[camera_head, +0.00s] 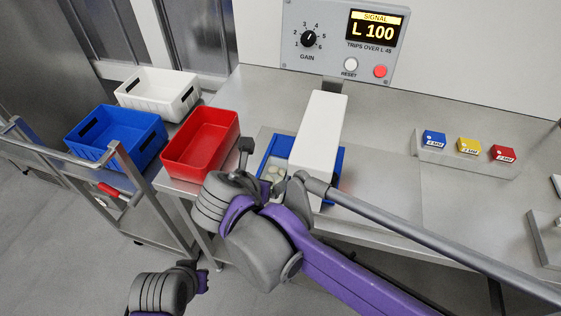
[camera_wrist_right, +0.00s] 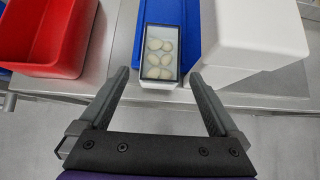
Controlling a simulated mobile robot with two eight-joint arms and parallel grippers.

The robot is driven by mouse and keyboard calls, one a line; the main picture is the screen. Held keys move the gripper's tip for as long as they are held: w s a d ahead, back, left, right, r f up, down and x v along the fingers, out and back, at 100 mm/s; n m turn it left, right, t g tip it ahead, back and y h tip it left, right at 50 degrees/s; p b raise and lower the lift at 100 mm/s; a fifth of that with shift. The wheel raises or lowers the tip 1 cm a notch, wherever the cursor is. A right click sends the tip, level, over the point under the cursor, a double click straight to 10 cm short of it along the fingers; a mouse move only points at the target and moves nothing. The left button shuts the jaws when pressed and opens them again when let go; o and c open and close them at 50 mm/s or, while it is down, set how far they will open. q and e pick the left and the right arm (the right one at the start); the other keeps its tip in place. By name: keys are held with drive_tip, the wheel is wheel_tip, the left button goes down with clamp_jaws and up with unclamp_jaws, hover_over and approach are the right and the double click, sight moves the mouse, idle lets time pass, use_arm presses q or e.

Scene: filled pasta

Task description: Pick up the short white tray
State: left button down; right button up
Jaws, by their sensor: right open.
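A short white tray (camera_wrist_right: 158,84) with a dark rim shows in the right wrist view, with several pale round pasta pieces inside. It sits on a blue surface beside the tall white housing. In the head view the tray (camera_head: 276,172) is partly hidden by my right gripper. My right gripper (camera_wrist_right: 160,78) is open, its fingers on either side of the tray's near end with gaps, holding nothing. In the head view the right gripper (camera_head: 271,170) is at the near end of the blue piece. My left gripper (camera_head: 196,275) is low at the bottom left; its jaws are not clear.
A white housing (camera_head: 322,125) stands just right of the tray, over a blue piece (camera_head: 338,162). Red (camera_head: 213,130), blue (camera_head: 105,119) and white (camera_head: 150,78) bins stand left. A panel (camera_head: 342,42) reads L 100. Small coloured boxes (camera_head: 468,145) sit right; the bench between is clear.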

sight(273, 175)
drive_tip(key=x, duration=0.5)
drive_tip(key=shift+f, duration=0.35)
drive_tip(key=x, duration=0.6)
drive_tip(key=shift+w+d+r+b, duration=0.1)
drive_tip(key=shift+w+d+b, duration=0.05)
drive_tip(key=shift+b, duration=0.15)
drive_tip(key=c, duration=1.2)
use_arm(q)
drive_tip(key=shift+s+a+f, duration=0.1)
drive_tip(key=shift+s+f, duration=0.2)
use_arm(e)
drive_tip(key=shift+r, duration=0.15)
